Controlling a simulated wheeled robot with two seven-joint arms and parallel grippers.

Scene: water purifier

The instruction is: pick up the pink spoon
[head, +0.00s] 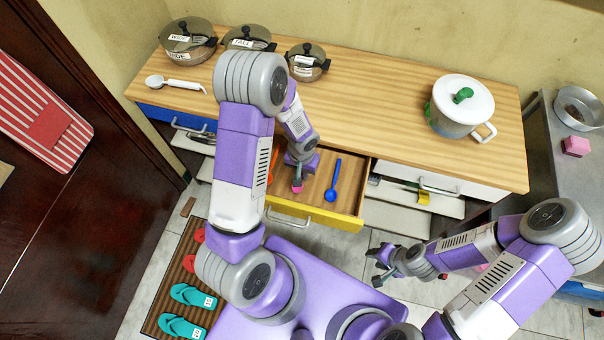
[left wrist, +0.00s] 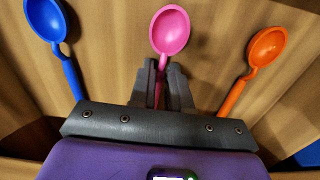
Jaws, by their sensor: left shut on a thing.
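The pink spoon (left wrist: 170,30) shows in the left wrist view, its bowl beyond the fingertips and its handle between them. My left gripper (left wrist: 160,75) is shut on its handle. In the head view, my left gripper (head: 299,178) is down inside the open yellow-fronted drawer (head: 310,213), and a bit of the pink spoon (head: 297,186) shows under it. I cannot tell whether the spoon still touches the drawer bottom. My right gripper (head: 378,265) hangs over the floor at the right, its fingers apart and nothing between them.
A blue spoon (head: 333,182) lies right of the pink one in the drawer, an orange spoon (head: 272,165) left. On the counter (head: 370,110) stand lidded pots, a white-lidded pot (head: 462,100) and a white ladle (head: 178,83).

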